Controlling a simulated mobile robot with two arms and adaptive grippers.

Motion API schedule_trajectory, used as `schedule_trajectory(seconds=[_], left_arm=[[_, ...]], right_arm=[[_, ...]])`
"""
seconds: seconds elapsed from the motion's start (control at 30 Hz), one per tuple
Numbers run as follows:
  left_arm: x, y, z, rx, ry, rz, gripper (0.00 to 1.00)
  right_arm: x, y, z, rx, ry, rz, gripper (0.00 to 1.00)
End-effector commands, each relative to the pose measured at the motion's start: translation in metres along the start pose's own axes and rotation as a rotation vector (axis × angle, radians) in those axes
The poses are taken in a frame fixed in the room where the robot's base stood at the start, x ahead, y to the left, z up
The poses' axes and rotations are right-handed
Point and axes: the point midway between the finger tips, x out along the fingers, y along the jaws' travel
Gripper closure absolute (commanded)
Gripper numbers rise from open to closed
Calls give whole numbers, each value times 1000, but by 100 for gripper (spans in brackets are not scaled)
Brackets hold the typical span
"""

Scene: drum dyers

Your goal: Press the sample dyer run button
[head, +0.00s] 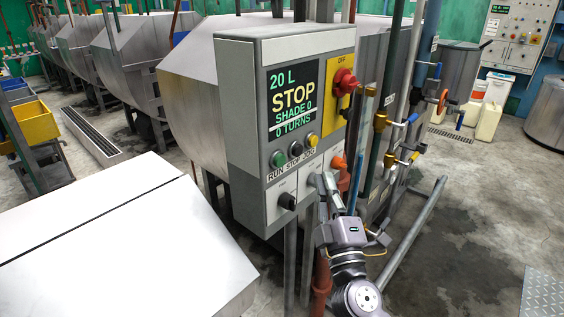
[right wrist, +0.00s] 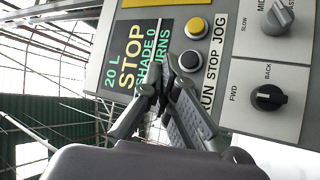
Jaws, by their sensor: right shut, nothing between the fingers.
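The sample dyer's control box (head: 245,130) carries a display (head: 293,97) reading 20 L, STOP, SHADE 0, 0 TURNS. Under it sit a green button (head: 278,159) over RUN, a black button (head: 295,149) over STOP and a yellow button (head: 312,141) over JOG. My right gripper (head: 326,180) is shut and empty, by the lower right of the box face. Black (right wrist: 191,61) and yellow (right wrist: 196,28) buttons are clear. I cannot tell contact.
A black FWD/BACK knob (head: 288,202) and a grey speed knob (right wrist: 277,16) sit lower on the panel. A red rotary switch (head: 345,80) on yellow and an orange knob (head: 338,162) are to the right. Pipes with valves stand close right. A metal surface (head: 110,235) fills the front left.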

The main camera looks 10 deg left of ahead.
Motion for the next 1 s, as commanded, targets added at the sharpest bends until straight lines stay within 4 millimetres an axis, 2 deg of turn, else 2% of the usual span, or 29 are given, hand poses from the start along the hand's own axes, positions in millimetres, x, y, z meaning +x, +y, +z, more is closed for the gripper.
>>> schedule_trajectory(seconds=[0.3,0.5,1.0], left_arm=[[7,0,1,0,0,0,60],[18,0,2,0,0,0,60],[20,0,2,0,0,0,60]], right_arm=[[32,-24,-24,2,2,-1,100],[45,-35,-33,1,1,1,100],[51,-37,-38,1,1,-1,100]])
